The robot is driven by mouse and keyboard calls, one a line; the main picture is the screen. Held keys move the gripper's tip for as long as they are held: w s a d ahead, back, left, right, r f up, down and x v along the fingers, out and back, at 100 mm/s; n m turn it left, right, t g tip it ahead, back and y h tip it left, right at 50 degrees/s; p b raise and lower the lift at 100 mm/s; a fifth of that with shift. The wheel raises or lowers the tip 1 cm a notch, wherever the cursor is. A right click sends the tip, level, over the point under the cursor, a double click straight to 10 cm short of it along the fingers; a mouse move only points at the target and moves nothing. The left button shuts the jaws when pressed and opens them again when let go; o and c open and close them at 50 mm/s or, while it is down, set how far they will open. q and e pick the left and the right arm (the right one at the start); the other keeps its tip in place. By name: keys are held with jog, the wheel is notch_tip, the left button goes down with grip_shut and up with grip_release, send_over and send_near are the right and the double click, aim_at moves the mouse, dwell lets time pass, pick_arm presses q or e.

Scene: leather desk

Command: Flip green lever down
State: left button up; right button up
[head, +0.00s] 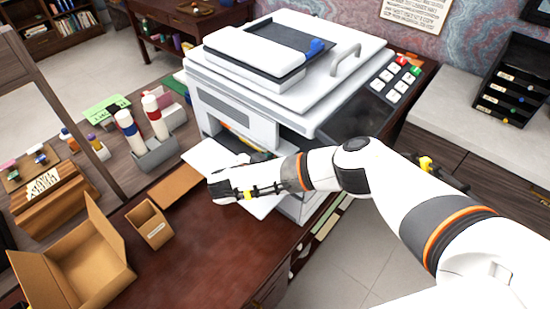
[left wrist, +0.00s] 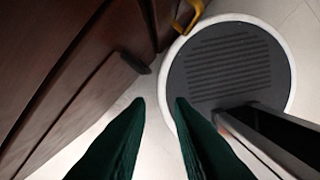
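I cannot make out a green lever in either view. The white printer (head: 245,105) stands on the desk, with a dark opening in its front. My right arm comes in from the right, and its hand (head: 226,187) is in front of that opening, over white sheets. The hand and wrist cover part of the printer's front. The right fingertips are not clear enough to show whether they are open. My left gripper (left wrist: 158,103) shows two dark green fingers, apart and empty, beside the desk's wooden side (left wrist: 60,70). It is not seen in the head view.
An open cardboard box (head: 85,270) and a small cardboard holder (head: 150,224) stand at the front left. A grey holder (head: 155,153) with bottles is left of the printer. A keypad (head: 398,80) is on the printer's right. The desk's front middle is clear.

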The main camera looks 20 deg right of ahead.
jog(key=shift+w+d+f, duration=0.15)
jog(key=shift+d+f, duration=0.05)
jog(key=shift+d, duration=0.05)
grip_shut()
jog(key=f+h+b, duration=0.1)
jog(key=b, duration=0.2)
jog(key=a+f+t+h+b, duration=0.1)
jog(key=b, duration=0.1)
jog(key=shift+s+a+t+h+b, duration=0.25)
jog(key=shift+s+t+h+b, duration=0.05)
jog(key=shift+s+b, duration=0.1)
jog(key=shift+s+a+r+t+h, duration=0.2)
jog(key=shift+t+h, duration=0.1)
jog(key=shift+h, duration=0.1)
jog(key=shift+s+a+f+t+h, duration=0.2)
jog(key=shift+f+t+h, duration=0.1)
jog(key=shift+h, duration=0.5)
grip_release()
